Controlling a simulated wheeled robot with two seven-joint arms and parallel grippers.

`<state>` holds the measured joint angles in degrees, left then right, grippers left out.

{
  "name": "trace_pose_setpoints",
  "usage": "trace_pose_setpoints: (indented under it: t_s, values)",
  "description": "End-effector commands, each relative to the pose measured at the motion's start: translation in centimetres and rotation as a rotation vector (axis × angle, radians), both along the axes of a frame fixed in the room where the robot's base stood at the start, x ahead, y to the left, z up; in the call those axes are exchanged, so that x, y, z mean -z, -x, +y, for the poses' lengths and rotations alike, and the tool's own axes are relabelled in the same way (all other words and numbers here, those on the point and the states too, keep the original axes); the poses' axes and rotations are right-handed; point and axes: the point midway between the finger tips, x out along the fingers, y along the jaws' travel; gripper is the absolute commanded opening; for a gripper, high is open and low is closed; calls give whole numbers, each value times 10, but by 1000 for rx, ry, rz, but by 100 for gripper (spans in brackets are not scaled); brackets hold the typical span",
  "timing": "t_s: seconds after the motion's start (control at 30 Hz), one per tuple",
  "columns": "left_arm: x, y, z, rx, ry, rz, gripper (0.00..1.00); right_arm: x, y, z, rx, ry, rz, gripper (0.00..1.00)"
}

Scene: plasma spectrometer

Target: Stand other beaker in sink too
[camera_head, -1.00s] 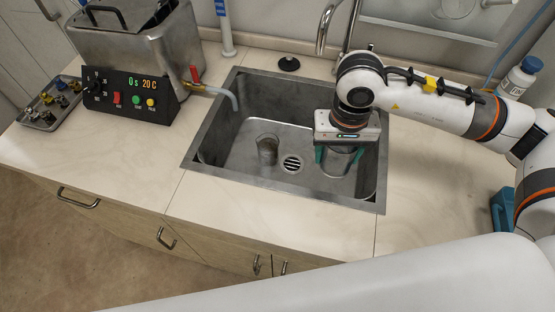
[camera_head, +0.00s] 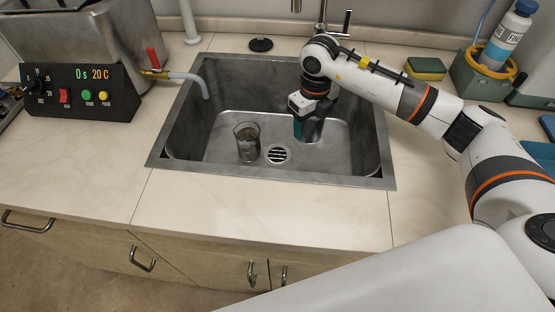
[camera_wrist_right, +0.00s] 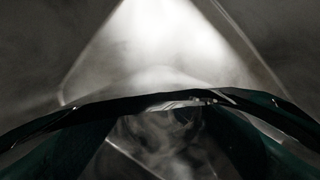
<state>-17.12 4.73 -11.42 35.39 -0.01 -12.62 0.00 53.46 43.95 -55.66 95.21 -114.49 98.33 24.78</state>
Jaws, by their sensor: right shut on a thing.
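The steel sink (camera_head: 215,151) is set in the counter. One clear glass beaker (camera_head: 247,142) stands upright on the sink floor, left of the drain (camera_head: 278,155). My right gripper (camera_head: 305,128), with green fingers, reaches down into the sink right of the drain. It is shut on the other beaker (camera_head: 315,130), mostly hidden by the gripper. I cannot tell whether this beaker touches the sink floor. In the right wrist view, the green fingers flank a dark curved rim (camera_wrist_right: 160,101), with blurred glass and grey metal around it. My left gripper is not in view.
A faucet (camera_head: 321,22) rises behind the sink. A hose (camera_head: 190,77) from the steel bath on the left hangs over the left sink edge. A sponge (camera_head: 426,68) and a bottle (camera_head: 507,38) in a holder are at the back right. The front counter is clear.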

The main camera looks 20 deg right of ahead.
Motion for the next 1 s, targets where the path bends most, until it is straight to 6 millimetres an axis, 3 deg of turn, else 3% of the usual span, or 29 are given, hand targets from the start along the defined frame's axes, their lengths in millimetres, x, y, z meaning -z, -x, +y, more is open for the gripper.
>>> trace_pose_setpoints:
  t_s: [0.17,0.4,0.8,1.0]
  values:
    - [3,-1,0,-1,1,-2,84,18,-3,-3,90,0,4,38]
    - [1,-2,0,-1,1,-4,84,60,-3,-2,91,1,4,38]
    - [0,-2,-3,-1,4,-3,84,102,-3,-2,89,-1,3,38]
    - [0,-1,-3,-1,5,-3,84,105,-3,-3,88,0,1,38]
